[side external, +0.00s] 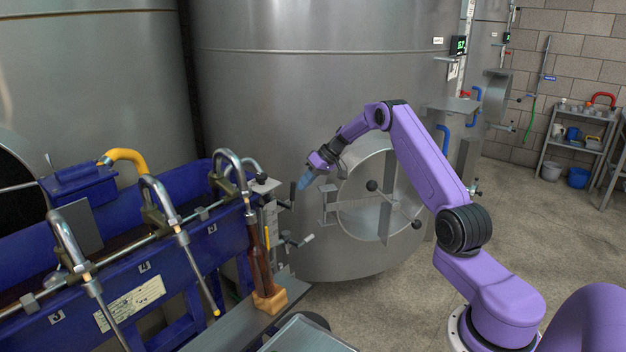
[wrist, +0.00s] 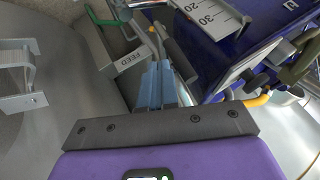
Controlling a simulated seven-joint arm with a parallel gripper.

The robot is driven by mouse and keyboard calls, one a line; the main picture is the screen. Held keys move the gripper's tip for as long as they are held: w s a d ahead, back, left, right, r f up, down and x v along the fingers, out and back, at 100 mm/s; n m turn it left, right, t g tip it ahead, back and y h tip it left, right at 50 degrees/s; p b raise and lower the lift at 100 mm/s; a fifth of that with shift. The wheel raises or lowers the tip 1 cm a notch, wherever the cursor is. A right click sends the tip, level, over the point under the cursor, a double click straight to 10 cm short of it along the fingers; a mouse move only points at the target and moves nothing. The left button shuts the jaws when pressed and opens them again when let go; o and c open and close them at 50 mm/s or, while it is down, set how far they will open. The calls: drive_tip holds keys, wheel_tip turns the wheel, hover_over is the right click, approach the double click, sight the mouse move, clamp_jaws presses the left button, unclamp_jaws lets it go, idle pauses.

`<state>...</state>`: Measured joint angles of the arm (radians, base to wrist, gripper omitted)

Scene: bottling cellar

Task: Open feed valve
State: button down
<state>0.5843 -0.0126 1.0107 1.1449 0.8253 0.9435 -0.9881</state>
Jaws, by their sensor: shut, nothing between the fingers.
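A plate marked FEED (wrist: 125,60) shows in the wrist view, left of my fingertips. A dark bar-like handle (wrist: 180,52) lies just right of the fingers, beside a thin metal stem; it looks like the feed valve's handle. The fingers (wrist: 157,84) also show in the wrist view. I cannot tell whether they touch the handle.
The blue filler trough (side external: 120,270) with several metal spouts stands at left. A brown bottle (side external: 258,258) stands on a wooden block in front. A grey lever (side external: 299,241) sits below the black handle.

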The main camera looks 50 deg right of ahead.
drive_tip(key=shift+a, duration=0.3)
